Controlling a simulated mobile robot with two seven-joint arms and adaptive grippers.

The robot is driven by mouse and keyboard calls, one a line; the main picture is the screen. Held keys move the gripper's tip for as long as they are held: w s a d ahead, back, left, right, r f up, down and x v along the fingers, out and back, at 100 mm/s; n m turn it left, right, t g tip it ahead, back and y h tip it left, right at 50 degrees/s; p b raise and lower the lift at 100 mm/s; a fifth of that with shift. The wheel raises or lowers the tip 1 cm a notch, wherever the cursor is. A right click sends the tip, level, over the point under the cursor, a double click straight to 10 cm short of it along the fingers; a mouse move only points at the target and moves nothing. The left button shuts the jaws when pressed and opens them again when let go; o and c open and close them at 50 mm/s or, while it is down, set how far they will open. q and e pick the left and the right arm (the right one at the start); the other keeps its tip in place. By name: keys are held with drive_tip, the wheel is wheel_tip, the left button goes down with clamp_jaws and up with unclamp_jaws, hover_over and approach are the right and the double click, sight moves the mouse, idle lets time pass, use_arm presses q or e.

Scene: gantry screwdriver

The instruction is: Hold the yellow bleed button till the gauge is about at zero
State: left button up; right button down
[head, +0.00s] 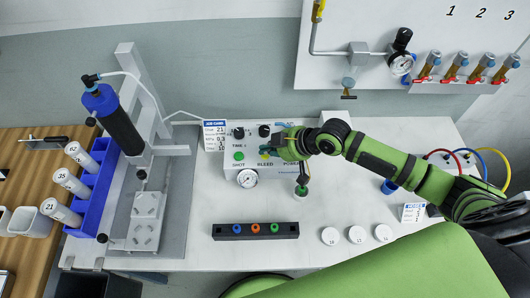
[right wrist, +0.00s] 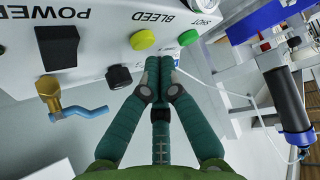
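The white control box (head: 232,168) stands at the back of the bench. My left gripper is out of view.
A green shot button (right wrist: 188,38) and black knobs (right wrist: 119,77) flank the yellow button. A black dispenser (head: 124,132) stands to the left. A black rack (head: 256,231) and white lidded pots (head: 356,235) are in front. A second gauge (head: 400,64) hangs on the wall panel.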

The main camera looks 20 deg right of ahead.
sight(267, 157)
drive_tip(key=shift+r+p, duration=2.55)
drive_tip(key=shift+r, duration=0.05)
drive_tip(key=shift+f, duration=0.1)
